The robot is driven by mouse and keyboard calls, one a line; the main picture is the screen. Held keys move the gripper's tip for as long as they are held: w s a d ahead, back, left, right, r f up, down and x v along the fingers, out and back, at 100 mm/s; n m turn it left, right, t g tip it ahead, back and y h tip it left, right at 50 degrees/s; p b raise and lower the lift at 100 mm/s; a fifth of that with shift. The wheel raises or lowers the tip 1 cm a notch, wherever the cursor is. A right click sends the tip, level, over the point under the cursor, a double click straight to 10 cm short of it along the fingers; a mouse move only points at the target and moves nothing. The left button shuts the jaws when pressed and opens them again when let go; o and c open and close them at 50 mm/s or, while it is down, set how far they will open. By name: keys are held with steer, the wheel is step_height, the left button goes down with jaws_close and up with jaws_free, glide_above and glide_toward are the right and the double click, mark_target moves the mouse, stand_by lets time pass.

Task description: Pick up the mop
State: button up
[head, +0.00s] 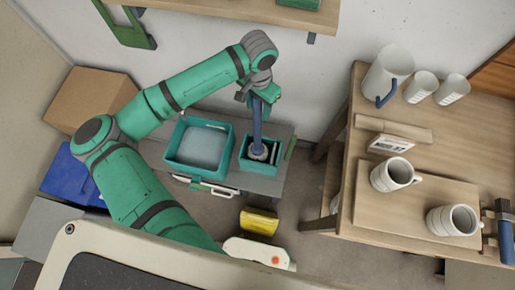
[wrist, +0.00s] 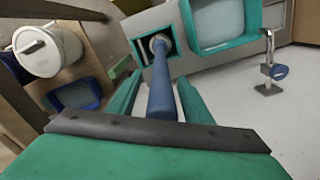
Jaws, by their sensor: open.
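The mop (head: 257,126) has a blue handle that stands nearly upright. Its lower end is in a small teal bucket (head: 244,166) on a low grey platform. In the wrist view the mop's blue handle (wrist: 161,90) runs down from between the fingers to a pale round head in the small teal bucket (wrist: 140,47). My gripper (head: 258,97) is at the upper part of the handle. In the wrist view my gripper (wrist: 158,84) is open, with one finger on each side of the handle. Whether either finger touches it I cannot tell.
A larger teal tub (head: 170,149) with pale liquid stands left of the small bucket. A wooden table (head: 350,190) at the right holds mugs and a pitcher (head: 388,72). A cardboard box (head: 90,97) and a blue bin (head: 68,177) are at the left. The wall is close behind.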

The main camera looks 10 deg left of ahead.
steer(key=shift+a+f, duration=0.1)
steer(key=shift+f, duration=0.85)
jaws_close()
steer(key=shift+r, duration=0.15)
step_height(320, 180, up, 18)
steer(key=shift+f, duration=0.15)
